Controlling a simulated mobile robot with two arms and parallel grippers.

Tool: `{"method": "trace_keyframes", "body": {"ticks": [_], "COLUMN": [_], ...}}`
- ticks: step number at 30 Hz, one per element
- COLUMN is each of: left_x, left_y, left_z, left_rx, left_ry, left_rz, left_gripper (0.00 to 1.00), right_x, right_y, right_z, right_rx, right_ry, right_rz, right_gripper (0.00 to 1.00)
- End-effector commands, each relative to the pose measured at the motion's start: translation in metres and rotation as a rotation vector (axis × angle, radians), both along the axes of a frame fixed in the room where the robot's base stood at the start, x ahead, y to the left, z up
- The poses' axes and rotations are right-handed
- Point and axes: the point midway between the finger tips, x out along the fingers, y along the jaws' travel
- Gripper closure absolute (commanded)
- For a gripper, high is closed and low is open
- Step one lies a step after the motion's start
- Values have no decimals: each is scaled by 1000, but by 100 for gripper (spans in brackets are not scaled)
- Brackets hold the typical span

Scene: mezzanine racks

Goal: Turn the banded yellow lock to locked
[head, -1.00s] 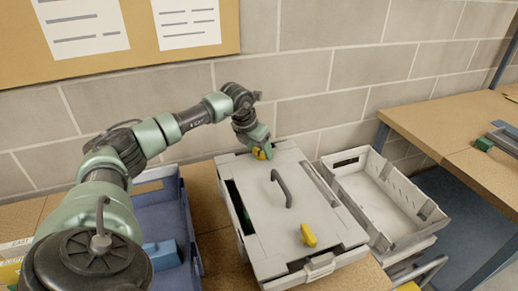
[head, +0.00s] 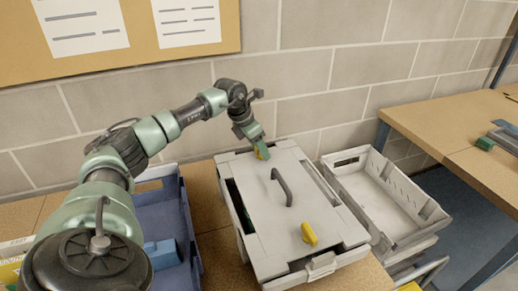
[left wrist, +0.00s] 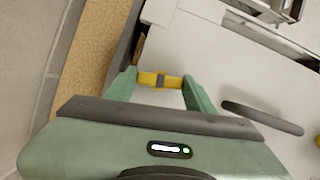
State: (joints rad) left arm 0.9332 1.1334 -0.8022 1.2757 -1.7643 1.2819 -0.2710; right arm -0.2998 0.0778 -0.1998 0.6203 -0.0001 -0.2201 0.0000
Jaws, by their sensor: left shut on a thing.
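The banded yellow lock (left wrist: 160,80), a yellow knob with a dark band across its middle, is on the far end of the white case's lid (head: 285,222). My left gripper (left wrist: 161,86) is shut on it, one green finger at each end in the left wrist view. In the head view the left gripper (head: 259,147) reaches down to the lid and hides much of the lock (head: 262,153). A second yellow lock (head: 309,234) is at the near end of the lid. My right gripper is not in view.
A dark handle (head: 282,187) stands up from the lid between the two locks. A blue bin (head: 190,225) is left of the case, and an empty white crate (head: 440,217) is right of it. A block wall rises behind.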

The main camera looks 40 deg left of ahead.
Motion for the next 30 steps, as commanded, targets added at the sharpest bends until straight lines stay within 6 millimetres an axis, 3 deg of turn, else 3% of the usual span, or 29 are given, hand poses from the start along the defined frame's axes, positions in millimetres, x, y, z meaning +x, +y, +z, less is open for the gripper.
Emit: {"method": "trace_keyframes", "body": {"ticks": [12, 27, 28, 30], "left_x": [1, 0, 0, 0], "left_y": [0, 0, 0, 0], "left_z": [1, 1, 1, 1], "left_rx": [-1, 0, 0, 0], "left_ry": [-1, 0, -1, 0], "left_rz": [-183, -204, -204, -204], "left_gripper": [100, 100, 38, 24], "right_x": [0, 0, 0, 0], "right_y": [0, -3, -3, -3], "right_z": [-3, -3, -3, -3], "right_rx": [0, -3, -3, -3], "right_ry": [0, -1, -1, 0], "right_rz": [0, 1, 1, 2], "right_gripper": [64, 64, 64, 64]}}
